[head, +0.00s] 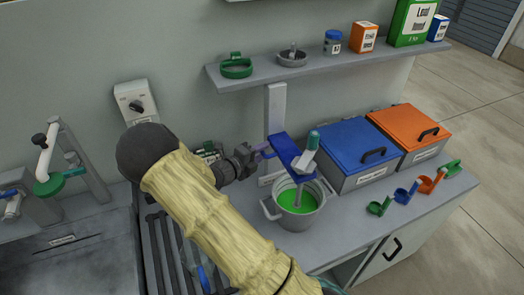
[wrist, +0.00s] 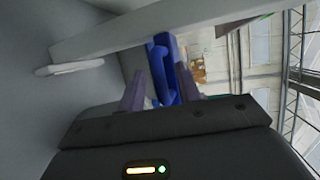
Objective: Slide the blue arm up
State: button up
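The blue arm (head: 284,151) reaches out from an upright grey post (head: 275,110) behind the pot. In the wrist view, a blue handle (wrist: 166,72) stands between the fingertips of my gripper (wrist: 160,75). The fingers are apart around it; whether both press on it is unclear.
A shelf (head: 330,62) with jars and boxes hangs above. A blue-lidded bin (head: 345,140) and an orange-lidded bin (head: 408,125) stand right of the pot. Several coloured scoops (head: 405,192) lie at the counter's front right. A control box (head: 135,100) is on the wall at left.

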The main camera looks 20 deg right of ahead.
jog(key=shift+w+d+f, duration=0.1)
jog(key=shift+d, duration=0.2)
grip_shut()
